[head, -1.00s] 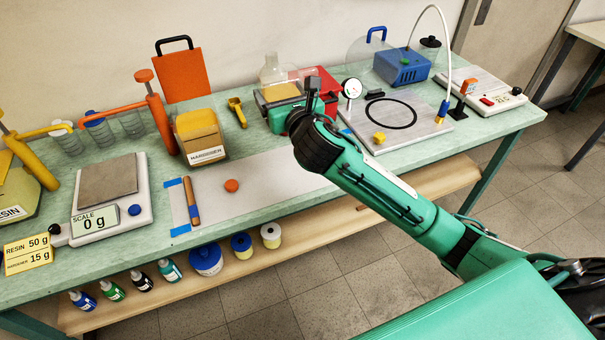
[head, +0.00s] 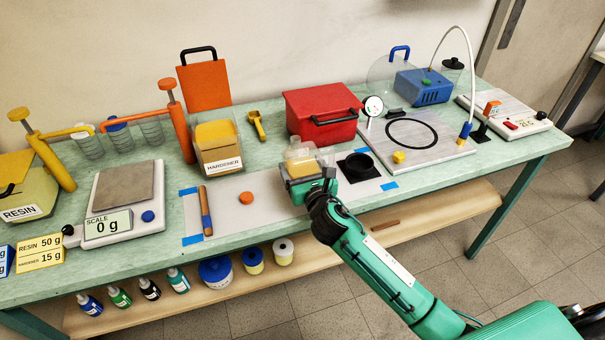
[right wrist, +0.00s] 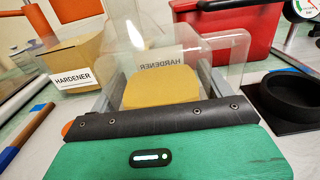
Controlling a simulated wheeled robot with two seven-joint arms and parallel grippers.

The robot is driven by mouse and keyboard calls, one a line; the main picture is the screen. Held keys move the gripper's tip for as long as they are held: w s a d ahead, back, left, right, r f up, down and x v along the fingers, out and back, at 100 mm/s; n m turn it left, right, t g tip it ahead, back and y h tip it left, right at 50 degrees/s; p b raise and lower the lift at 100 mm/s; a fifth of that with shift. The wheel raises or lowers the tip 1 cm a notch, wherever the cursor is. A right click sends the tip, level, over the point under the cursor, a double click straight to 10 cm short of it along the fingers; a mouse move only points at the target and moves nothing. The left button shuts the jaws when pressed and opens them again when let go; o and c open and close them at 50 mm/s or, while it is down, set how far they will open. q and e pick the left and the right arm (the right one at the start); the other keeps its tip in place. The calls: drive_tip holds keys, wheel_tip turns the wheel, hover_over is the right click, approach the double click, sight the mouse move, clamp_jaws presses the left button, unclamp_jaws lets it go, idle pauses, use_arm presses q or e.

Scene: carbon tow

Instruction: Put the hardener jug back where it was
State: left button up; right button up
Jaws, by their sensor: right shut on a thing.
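The held hardener jug (head: 301,155) is a clear container with yellow contents. My right gripper (head: 305,178) is shut on it, over the pale work sheet in the head view. In the right wrist view the jug (right wrist: 165,92) sits between the fingers, its HARDENER label reading mirrored through the wall. It looks roughly upright; its height above the sheet is hard to tell. A second yellow container labelled HARDENER (head: 220,150) stands to its left by the orange pump (head: 176,118); it also shows in the wrist view (right wrist: 78,66). My left gripper is not in view.
A red box (head: 322,105) stands behind the jug. A black round cup (head: 357,166) on a dark square is just right of it. An orange disc (head: 246,198) and a wooden-and-blue tool (head: 206,212) lie left. The scale (head: 122,203) reads 0 g.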

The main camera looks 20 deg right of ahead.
drive_tip(key=shift+f, duration=1.05)
drive_tip(key=o, duration=1.3)
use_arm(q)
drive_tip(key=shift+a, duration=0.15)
